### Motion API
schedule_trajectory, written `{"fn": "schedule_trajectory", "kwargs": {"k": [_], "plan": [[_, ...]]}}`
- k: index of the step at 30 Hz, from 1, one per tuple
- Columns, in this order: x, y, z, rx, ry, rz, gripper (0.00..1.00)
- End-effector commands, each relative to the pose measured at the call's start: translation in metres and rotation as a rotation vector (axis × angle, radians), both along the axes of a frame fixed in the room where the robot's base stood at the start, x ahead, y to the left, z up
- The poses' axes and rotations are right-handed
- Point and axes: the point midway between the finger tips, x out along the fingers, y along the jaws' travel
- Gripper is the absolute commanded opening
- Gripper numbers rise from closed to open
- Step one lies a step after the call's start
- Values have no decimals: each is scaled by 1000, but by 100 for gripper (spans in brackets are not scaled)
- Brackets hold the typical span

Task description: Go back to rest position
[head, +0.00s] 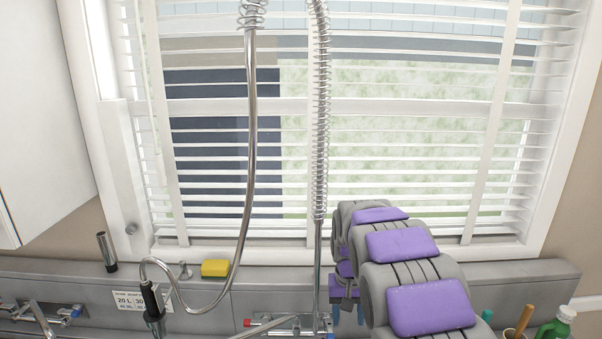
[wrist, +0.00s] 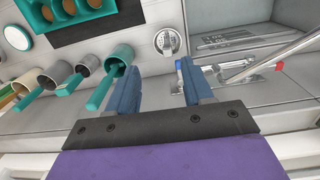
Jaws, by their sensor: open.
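My gripper (wrist: 157,82) shows in the wrist view with its two blue fingers spread apart and nothing between them. In the head view its blue fingers (head: 348,313) hang low, just left of my purple and grey arm. They are near the back of the sink counter, close to the right-hand tap (head: 290,324). That tap, with its red and blue ends, also shows in the wrist view (wrist: 258,70) just right of the fingers. Whether the fingers touch anything cannot be told.
A coiled spray hose (head: 320,120) hangs just left of my arm. A yellow sponge (head: 215,268) sits on the ledge. A green bottle (head: 555,325) stands at right.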

Motion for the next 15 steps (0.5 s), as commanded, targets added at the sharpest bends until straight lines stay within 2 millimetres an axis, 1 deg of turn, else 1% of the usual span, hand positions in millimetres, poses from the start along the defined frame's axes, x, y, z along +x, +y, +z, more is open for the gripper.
{"fn": "schedule_trajectory", "kwargs": {"k": [1,8,9,11,15], "plan": [[-16,-4,6,-1,1,-4,51],[-92,-16,22,-1,27,-14,51],[-106,-17,22,0,35,-14,51],[-126,-19,25,1,39,-14,51],[-176,-24,25,4,56,-14,51]]}}
